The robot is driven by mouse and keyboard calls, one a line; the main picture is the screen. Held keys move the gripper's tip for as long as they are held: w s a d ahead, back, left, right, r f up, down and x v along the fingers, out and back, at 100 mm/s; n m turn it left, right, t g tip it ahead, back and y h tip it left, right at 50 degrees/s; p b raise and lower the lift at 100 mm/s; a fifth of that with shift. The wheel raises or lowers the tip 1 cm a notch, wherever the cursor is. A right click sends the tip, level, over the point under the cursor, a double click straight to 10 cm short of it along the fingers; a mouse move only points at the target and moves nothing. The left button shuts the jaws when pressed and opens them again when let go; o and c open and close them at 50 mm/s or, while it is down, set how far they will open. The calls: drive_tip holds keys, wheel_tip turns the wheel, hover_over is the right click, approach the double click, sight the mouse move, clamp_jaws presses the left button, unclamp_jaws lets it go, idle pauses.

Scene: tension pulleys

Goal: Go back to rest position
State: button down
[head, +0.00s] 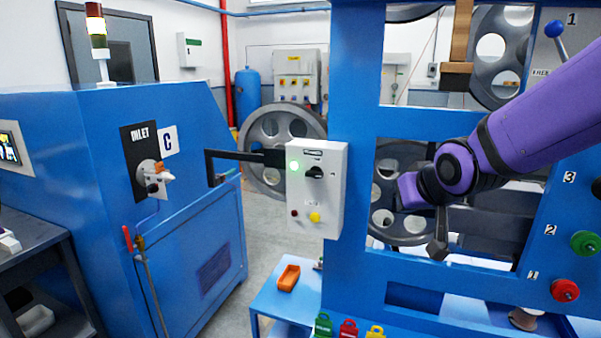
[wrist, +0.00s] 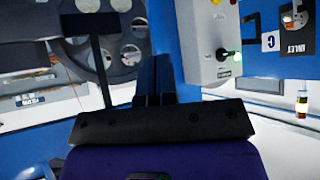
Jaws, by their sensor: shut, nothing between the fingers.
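My purple arm (head: 550,110) reaches in from the right in the head view and bends at a dark wrist joint. It is in front of the blue machine frame's window. A dark lever with a block end (head: 438,248) hangs just below the wrist in the head view. It also shows left of the fingers in the wrist view (wrist: 98,60); I cannot tell the gap.
The blue machine frame (head: 353,90) surrounds the arm, with grey spoked pulleys (head: 385,195) behind it. A white control box (head: 316,190) with a lit green lamp stands left of the hand. Red and green knobs (head: 565,290) are at right. Open floor (head: 270,225) lies between the machines.

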drive_tip(key=s+d+r+g, duration=0.1)
drive_tip(key=s+d+r, duration=0.1)
drive_tip(key=s, duration=0.5)
drive_tip(key=s+d+r+m+g+h, duration=0.1)
drive_tip(key=s+d, duration=0.4)
drive_tip(key=s, duration=0.2)
drive_tip(key=s+d+r+g, duration=0.2)
drive_tip(key=s+d, duration=0.1)
drive_tip(key=s, duration=0.5)
drive_tip(key=shift+d+r+m+h, duration=0.15)
drive_tip(key=shift+r+m+h, duration=0.15)
drive_tip(key=shift+m+h, duration=0.1)
drive_tip(key=shift+d, duration=0.15)
